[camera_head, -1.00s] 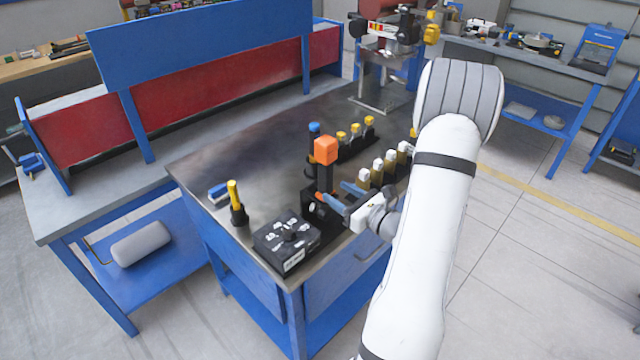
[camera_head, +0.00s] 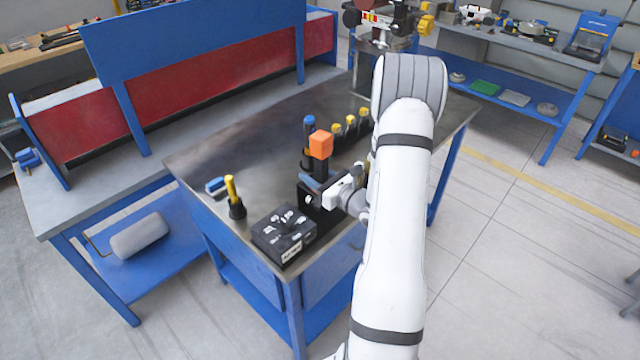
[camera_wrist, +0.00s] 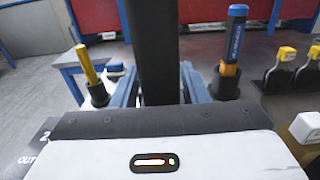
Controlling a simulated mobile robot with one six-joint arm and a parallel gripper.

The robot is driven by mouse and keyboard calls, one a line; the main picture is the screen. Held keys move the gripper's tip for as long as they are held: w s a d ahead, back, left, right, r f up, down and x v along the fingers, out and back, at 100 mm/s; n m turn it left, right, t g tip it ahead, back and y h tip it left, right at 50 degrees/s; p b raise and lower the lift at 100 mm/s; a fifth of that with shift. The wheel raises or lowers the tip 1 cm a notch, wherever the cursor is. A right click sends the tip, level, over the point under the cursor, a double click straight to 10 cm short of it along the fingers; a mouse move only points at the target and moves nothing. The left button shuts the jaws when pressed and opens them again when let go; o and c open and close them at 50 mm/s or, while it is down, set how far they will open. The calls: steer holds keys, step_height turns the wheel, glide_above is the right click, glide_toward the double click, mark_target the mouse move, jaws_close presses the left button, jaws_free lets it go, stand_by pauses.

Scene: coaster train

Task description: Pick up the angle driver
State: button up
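The angle driver appears to be the tool with the orange block top (camera_head: 320,144) and dark upright body, standing in a black holder on the workbench. In the wrist view, its dark body (camera_wrist: 158,55) runs up the middle, and its orange top is out of frame. My gripper (camera_wrist: 160,85) has one blue-grey finger on each side of this body. The fingers look open, with little room to the body; contact is hard to judge. In the head view, my gripper (camera_head: 323,184) is low beside the driver, partly hidden by my wrist.
A black labelled box (camera_head: 283,235) and a yellow-handled tool (camera_head: 231,188) stand left of the driver. A blue-topped tool (camera_head: 309,130) is close behind it. Several yellow-capped pieces (camera_head: 350,125) stand beyond. The workbench (camera_head: 235,140) is clear toward its back left.

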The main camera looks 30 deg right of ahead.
jaws_close()
stand_by(1.0)
steer(key=shift+r, duration=0.1)
